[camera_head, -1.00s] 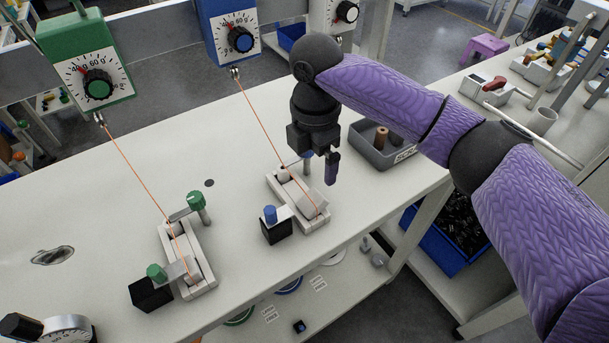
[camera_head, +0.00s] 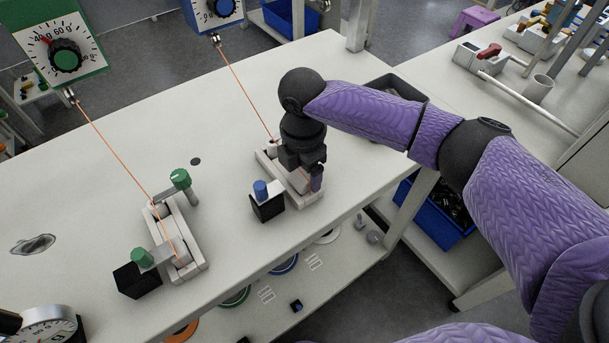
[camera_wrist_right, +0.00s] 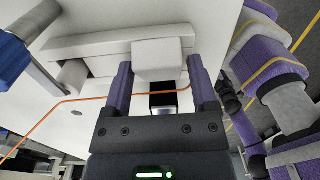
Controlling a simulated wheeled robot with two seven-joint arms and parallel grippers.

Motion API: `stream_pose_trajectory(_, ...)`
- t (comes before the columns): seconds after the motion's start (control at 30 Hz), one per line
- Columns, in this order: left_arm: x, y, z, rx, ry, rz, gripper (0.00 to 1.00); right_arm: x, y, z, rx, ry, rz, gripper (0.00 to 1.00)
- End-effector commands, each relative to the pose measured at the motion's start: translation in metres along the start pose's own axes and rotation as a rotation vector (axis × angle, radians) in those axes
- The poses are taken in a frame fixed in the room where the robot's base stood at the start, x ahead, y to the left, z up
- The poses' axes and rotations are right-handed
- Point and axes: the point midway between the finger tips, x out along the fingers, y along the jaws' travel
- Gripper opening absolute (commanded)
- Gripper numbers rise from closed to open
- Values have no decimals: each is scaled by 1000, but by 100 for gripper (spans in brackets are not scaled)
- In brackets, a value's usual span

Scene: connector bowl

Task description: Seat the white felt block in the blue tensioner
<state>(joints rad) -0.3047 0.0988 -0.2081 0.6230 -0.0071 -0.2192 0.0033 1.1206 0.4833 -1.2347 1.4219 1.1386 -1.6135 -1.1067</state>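The blue tensioner is a white base (camera_head: 305,201) on the bench with a blue knob (camera_head: 260,190) on a black block at its near left. An orange thread runs to it from the blue dial box (camera_head: 213,13). The white felt block (camera_wrist_right: 158,60) sits at the tensioner's near end, largely hidden by my right gripper in the head view. My right gripper (camera_head: 310,178) is over that end, pointing down. In the right wrist view its purple fingers stand apart, one on each side of the block, with no clear grip. The thread crosses between the fingers. My left gripper is not in view.
A green tensioner (camera_head: 199,262) with green knobs stands to the left, its thread running to the green dial box (camera_head: 60,50). A grey bin (camera_head: 393,88) is behind my right arm. The bench between the two tensioners is clear.

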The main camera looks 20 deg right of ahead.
Motion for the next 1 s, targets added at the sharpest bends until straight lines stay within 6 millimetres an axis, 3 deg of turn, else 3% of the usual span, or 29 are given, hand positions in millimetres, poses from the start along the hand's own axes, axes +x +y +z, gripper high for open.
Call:
stream_pose_trajectory(0.03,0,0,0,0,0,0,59,0,0,0,0,0,0,62)
stream_pose_trajectory(0.07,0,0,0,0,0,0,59,0,0,0,0,0,0,56)
stream_pose_trajectory(0.3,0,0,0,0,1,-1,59,0,0,0,0,0,0,5)
stream_pose_trajectory(0.37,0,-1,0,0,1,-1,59,0,0,0,0,0,0,0)
stream_pose_trajectory(0.57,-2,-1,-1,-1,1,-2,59,-6,0,0,0,0,2,0)
stream_pose_trajectory(0.8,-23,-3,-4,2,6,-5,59,-68,-1,0,0,0,5,0)
stream_pose_trajectory(1.0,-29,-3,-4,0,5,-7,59,-100,-4,1,68,-8,2,0)
